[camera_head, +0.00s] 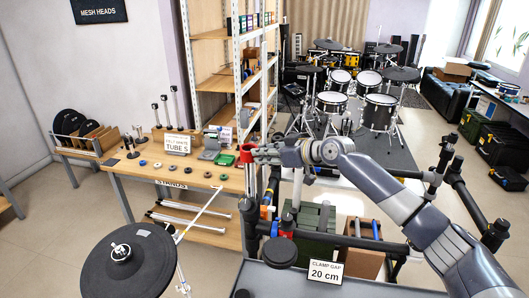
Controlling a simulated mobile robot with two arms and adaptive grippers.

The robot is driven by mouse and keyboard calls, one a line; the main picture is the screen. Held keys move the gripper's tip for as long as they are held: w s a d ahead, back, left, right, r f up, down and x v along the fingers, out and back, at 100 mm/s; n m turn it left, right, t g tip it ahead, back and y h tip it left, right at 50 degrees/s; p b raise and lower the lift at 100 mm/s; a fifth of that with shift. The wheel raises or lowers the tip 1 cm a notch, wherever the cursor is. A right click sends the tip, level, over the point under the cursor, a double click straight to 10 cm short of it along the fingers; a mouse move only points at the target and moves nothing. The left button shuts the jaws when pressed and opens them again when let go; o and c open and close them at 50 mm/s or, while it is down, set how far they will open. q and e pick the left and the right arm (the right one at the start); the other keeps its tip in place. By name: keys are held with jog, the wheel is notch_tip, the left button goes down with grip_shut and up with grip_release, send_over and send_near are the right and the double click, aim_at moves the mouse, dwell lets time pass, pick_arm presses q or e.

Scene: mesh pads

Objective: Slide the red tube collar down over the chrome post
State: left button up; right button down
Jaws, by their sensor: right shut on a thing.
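My right gripper (256,151) reaches in from the right and is shut on the red tube collar (245,154). The collar is held above the front right corner of the wooden workbench in the picture. A chrome post (249,183) stands upright directly below the collar, rising from black rack tubing. The collar lines up with the post's top. At this size I cannot tell whether the collar is around the post or just above it. My left gripper is not in view.
The wooden workbench (150,175) holds several small rings and a "TUBE S" sign (177,144). A black cymbal pad (115,262) stands at front left. A grey tray (375,279) with a "CLAMP GAP 20 cm" sign (325,269) is at front. Drums (332,102) stand behind.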

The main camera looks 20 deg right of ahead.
notch_tip(320, 180, down, 16)
jog(key=b, duration=1.1)
jog(key=shift+r, duration=0.25)
jog(key=c, duration=1.4)
grip_release()
jog(key=shift+s, duration=0.1)
jog(key=v, duration=1.1)
jog(key=shift+s+d+r, duration=0.2)
jog(key=shift+s, duration=0.1)
